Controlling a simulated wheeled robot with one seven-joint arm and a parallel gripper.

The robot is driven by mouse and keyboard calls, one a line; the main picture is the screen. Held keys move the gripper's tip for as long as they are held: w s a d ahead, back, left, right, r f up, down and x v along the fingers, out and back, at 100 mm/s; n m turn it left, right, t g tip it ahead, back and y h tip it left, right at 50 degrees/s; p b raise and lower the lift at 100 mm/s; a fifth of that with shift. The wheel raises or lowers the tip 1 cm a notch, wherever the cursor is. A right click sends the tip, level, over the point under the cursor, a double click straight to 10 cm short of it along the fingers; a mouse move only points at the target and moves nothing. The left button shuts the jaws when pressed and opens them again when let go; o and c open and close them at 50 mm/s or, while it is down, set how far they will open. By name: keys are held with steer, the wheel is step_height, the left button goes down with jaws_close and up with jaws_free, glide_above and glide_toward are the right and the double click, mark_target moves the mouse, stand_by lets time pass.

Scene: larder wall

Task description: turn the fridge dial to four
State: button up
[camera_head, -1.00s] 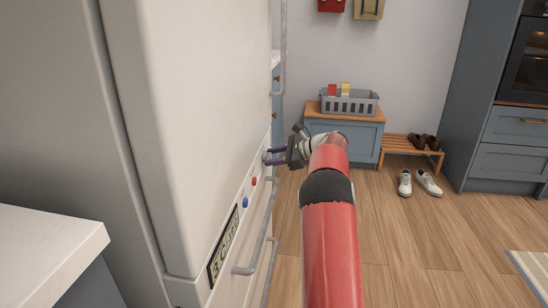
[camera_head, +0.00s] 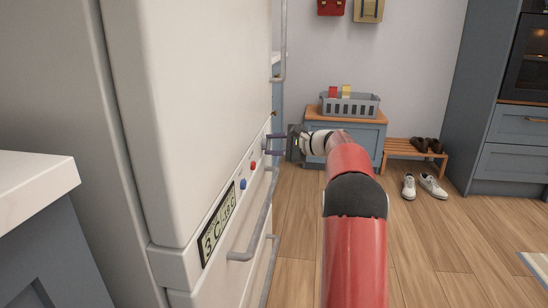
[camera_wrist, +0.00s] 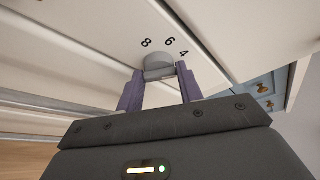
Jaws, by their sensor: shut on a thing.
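The fridge (camera_head: 190,110) stands at the left with a control strip along its front. The grey dial (camera_wrist: 159,62) sits on that strip in the wrist view. Printed numbers 8, 6 and 4 curve around its far and right side, with the 4 close by the right finger. My gripper (camera_wrist: 160,88) has its two purple fingers on either side of the dial, shut on it. Where the dial's mark points cannot be made out. In the head view my gripper (camera_head: 275,144) reaches the strip's far end, and the dial is mostly hidden there.
A red button (camera_head: 253,166), a blue button (camera_head: 243,184) and a display (camera_head: 217,226) sit nearer on the strip. Bar handles (camera_head: 256,225) stick out below. A white counter (camera_head: 35,185) is at the left. Open wooden floor (camera_head: 445,240) lies to the right.

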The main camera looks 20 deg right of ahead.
steer(key=shift+f+n+t+b, duration=0.15)
steer(key=shift+n+t+b, duration=0.4)
steer(key=shift+b, duration=0.75)
steer(key=shift+n, duration=0.25)
steer(key=o, duration=1)
steer(key=v, duration=0.8)
